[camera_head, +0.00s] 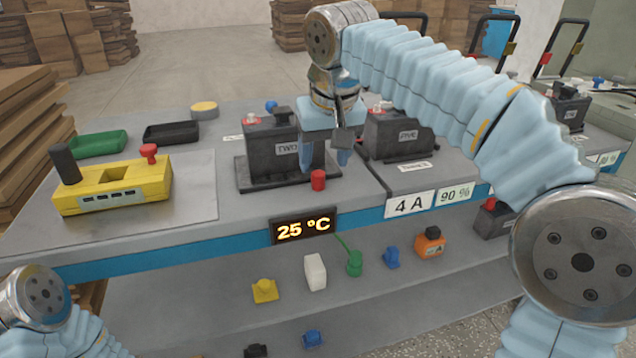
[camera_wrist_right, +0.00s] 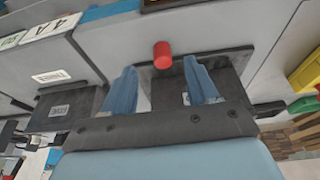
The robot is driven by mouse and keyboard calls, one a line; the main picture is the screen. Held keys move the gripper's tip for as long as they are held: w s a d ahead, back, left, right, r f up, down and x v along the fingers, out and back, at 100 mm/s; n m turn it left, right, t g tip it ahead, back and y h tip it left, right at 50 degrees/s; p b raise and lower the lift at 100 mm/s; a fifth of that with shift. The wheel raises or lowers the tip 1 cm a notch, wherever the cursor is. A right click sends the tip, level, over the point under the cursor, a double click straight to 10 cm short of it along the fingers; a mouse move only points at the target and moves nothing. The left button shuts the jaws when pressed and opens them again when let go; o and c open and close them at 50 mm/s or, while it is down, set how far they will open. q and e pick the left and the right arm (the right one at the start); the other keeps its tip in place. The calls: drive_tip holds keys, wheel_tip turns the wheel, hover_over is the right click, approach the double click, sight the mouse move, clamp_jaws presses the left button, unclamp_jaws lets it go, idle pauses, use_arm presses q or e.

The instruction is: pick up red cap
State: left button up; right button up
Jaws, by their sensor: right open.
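The red cap (camera_head: 318,180) is a small red cylinder at the front of the grey bench, by the front right of the black battery marked TWO (camera_head: 270,150). My right gripper (camera_head: 324,160) is open and empty, with its blue fingers pointing down just above and behind the cap. In the right wrist view the red cap (camera_wrist_right: 162,55) shows just beyond the fingertips, lined up with the gap between the two fingers of my right gripper (camera_wrist_right: 160,74). The cap is not held. My left gripper is out of view; only part of that arm shows at lower left.
A yellow device (camera_head: 115,187) with black and red knobs stands at left. Green (camera_head: 97,144) and black (camera_head: 171,132) trays lie behind it. The battery marked FIVE (camera_head: 398,138) stands right of the gripper. A lower shelf holds several small coloured parts.

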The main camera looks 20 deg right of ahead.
sight(319, 174)
drive_tip(key=x, duration=0.5)
drive_tip(key=shift+w+a+f+b, duration=0.15)
drive_tip(key=shift+w+b, duration=0.15)
drive_tip(key=shift+c, duration=0.3)
clamp_jaws()
